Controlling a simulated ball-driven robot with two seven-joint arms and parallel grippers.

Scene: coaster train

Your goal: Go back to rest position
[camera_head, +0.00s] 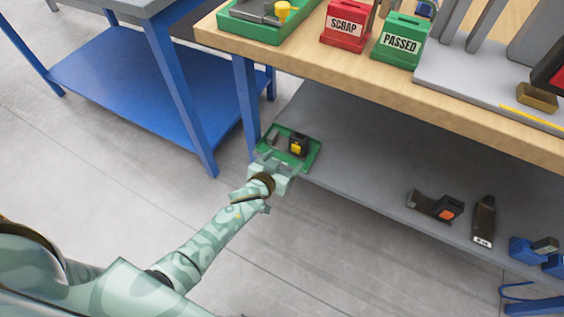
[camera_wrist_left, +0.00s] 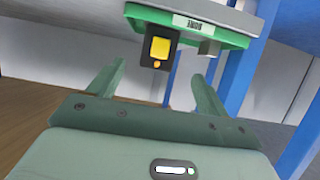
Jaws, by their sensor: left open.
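My left gripper (camera_head: 277,170) reaches in from the lower left toward the lower shelf of the wooden-topped bench. It is open, and nothing shows between its two fingers in the left wrist view (camera_wrist_left: 158,88). Just beyond the fingers is a small green tray (camera_head: 312,160) on the shelf's left end. The tray holds a black and yellow item (camera_head: 298,145), which also shows in the left wrist view (camera_wrist_left: 160,48). I cannot tell whether the gripper touches the tray. My right gripper is not in view.
The wooden bench top (camera_head: 300,58) carries a green tray (camera_head: 262,28), a red SCRAP box (camera_head: 345,27) and a green PASSED box (camera_head: 400,42). Tools lie on the grey lower shelf (camera_head: 370,160) to the right. A blue table (camera_head: 130,80) stands at left. The floor between is clear.

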